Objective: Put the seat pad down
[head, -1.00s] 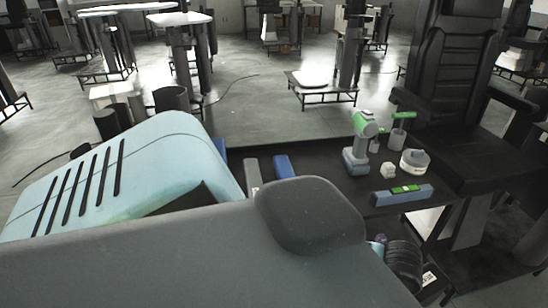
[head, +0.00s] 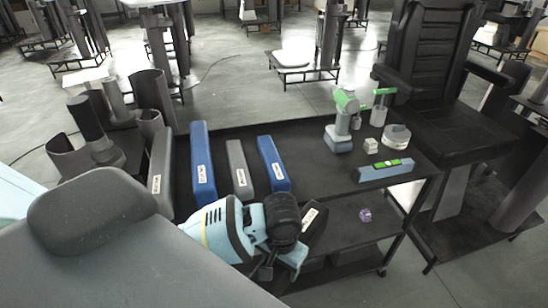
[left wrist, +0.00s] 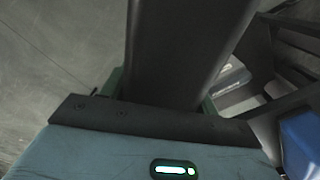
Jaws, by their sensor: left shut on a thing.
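In the left wrist view, the dark grey seat pad (left wrist: 185,45) is between the green-edged fingers of my left gripper (left wrist: 165,102) and runs away toward the top edge. Its far end is out of frame. In the head view, my left gripper (head: 272,266) is at lower centre, in front of the table edge, its fingers small and partly hidden. A large grey rounded shape (head: 150,255) covers the lower left; I cannot tell whether it is the pad or part of my arm. My right gripper is not in view.
A purple ball (head: 365,215) is on the lower shelf. A black chair (head: 450,130) stands at right.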

